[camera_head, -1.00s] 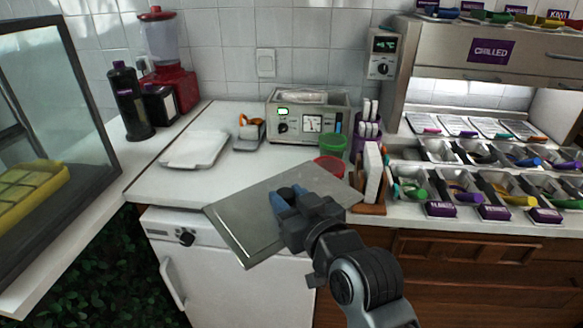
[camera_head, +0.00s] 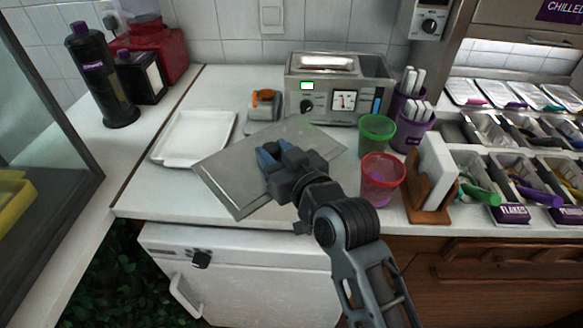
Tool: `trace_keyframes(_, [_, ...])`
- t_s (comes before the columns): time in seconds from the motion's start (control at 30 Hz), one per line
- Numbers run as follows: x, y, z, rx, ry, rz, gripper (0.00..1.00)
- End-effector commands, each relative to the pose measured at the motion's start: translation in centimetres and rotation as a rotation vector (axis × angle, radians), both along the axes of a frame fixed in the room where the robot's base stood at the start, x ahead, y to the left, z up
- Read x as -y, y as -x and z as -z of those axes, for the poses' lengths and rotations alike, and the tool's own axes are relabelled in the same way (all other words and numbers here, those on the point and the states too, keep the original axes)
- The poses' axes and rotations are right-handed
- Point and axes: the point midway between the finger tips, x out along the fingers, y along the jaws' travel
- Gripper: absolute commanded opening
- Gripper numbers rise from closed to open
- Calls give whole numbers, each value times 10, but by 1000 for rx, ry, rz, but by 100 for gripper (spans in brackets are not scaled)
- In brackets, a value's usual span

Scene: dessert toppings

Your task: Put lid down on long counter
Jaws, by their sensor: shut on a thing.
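The lid is a flat grey metal plate (camera_head: 235,182) with a dark knob, seen in the head view. My gripper (camera_head: 272,155) is shut on the lid near its middle and holds it roughly level, slightly turned. The lid overlaps the white counter (camera_head: 150,204) in the picture, with its near corner toward the counter's front edge. I cannot tell whether the lid touches the counter. The gripper hides most of the knob.
A white tray (camera_head: 190,138) lies left of the lid. An orange-handled item (camera_head: 264,102) and a metal machine (camera_head: 340,85) stand behind. A green cup (camera_head: 376,135), a red cup (camera_head: 381,178) and a white block in a wooden holder (camera_head: 433,170) stand to the right.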

Motion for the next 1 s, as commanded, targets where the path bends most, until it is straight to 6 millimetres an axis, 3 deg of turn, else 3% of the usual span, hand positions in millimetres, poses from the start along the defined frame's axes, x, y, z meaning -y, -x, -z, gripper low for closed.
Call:
trace_keyframes(0.1, [0,0,19,-1,-2,0,0])
trace_keyframes(0.37, [0,0,38,2,-1,0,0])
trace_keyframes(0.57, [0,0,65,1,-1,0,0])
trace_keyframes(1.0, [0,-1,72,3,-2,1,0])
